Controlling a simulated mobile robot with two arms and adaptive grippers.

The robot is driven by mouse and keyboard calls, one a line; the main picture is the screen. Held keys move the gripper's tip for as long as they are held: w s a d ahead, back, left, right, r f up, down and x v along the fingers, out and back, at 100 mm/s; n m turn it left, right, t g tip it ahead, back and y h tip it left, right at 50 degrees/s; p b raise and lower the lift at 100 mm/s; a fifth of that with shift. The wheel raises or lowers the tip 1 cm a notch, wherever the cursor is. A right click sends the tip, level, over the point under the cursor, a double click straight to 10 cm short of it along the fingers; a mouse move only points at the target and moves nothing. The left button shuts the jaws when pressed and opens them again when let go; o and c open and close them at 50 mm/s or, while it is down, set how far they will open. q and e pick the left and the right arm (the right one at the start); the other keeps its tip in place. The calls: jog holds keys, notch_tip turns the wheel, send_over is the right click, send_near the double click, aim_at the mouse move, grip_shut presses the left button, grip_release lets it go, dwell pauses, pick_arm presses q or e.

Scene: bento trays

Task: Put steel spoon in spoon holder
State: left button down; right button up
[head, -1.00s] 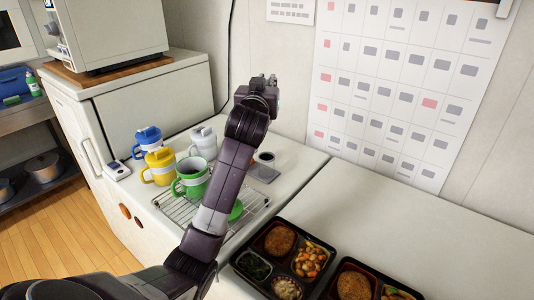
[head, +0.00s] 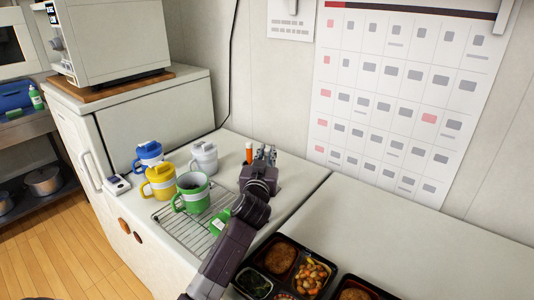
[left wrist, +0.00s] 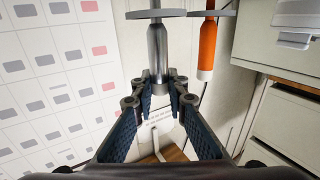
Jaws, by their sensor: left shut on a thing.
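In the left wrist view my left gripper (left wrist: 160,98) is shut on a grey metal handle (left wrist: 158,50), which looks like the steel spoon's. The handle runs up to a flat grey disc (left wrist: 145,14); I cannot tell whether the disc belongs to the spoon or the holder. An orange handle (left wrist: 207,45) with a pale end meets a similar disc beside it. In the head view my left gripper (head: 265,157) is low over the counter's back edge, just right of the orange handle (head: 249,153). The gripper hides most of the spoon and its surroundings. The spoon holder cannot be made out clearly.
A green mug (head: 195,200), yellow mug (head: 161,187), white mug (head: 204,160) and blue mug (head: 148,154) stand left of the gripper. A wire rack (head: 172,222) lies in front. Bento trays (head: 241,272) sit at the front right. The right counter (head: 400,235) is mostly clear.

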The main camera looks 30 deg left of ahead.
pick_arm(q)
jog(key=c, duration=1.9)
grip_release()
jog(key=b+v, duration=0.1)
jog(key=v, duration=1.1)
jog(key=shift+r, duration=0.2)
